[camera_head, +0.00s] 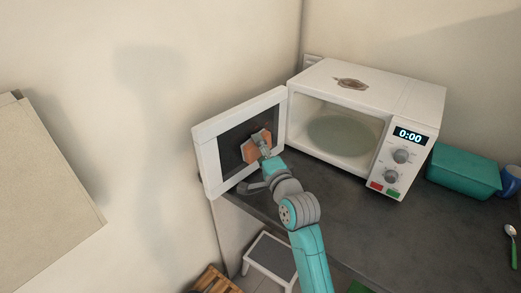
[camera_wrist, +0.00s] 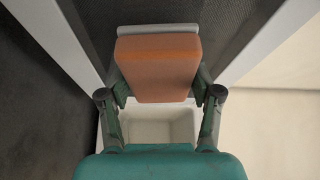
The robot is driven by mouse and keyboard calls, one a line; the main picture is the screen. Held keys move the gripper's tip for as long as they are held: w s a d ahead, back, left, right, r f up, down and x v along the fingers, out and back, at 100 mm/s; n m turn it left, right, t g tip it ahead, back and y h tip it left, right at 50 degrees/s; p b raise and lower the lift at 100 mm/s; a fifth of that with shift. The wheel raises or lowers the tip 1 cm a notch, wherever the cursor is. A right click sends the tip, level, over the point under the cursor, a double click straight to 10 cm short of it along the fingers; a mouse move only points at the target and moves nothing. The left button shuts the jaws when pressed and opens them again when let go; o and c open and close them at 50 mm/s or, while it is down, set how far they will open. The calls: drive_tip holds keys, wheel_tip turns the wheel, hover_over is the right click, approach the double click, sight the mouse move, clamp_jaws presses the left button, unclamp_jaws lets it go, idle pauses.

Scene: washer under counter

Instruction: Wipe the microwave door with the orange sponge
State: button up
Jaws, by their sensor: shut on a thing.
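The white microwave (camera_head: 409,99) stands on the dark counter with its door (camera_head: 209,155) swung wide open to the left. The door has a white frame and a dark window, and the window side faces me. My gripper (camera_head: 262,143) is in front of the window, shut on the orange sponge (camera_head: 250,150). In the wrist view the sponge (camera_wrist: 158,68) sits between the two fingers of my gripper (camera_wrist: 158,88), against or very near the dark door window (camera_wrist: 225,20). I cannot tell whether it touches.
A brown stain (camera_head: 350,84) lies on the microwave top. A teal box (camera_head: 465,172), a blue mug (camera_head: 511,180) and a green-handled spoon (camera_head: 512,240) are on the right of the counter (camera_head: 370,235). A step stool (camera_head: 270,257) and a wooden crate (camera_head: 214,281) stand below.

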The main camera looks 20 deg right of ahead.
drive_tip(key=shift+w+a, duration=0.15)
drive_tip(key=shift+w, duration=0.1)
drive_tip(key=shift+w+d, duration=0.6)
drive_tip(key=shift+d, duration=0.45)
drive_tip(key=shift+w+d, duration=0.6)
drive_tip(key=shift+d, duration=0.45)
drive_tip(key=shift+w+d, duration=0.6)
drive_tip(key=shift+d, duration=0.45)
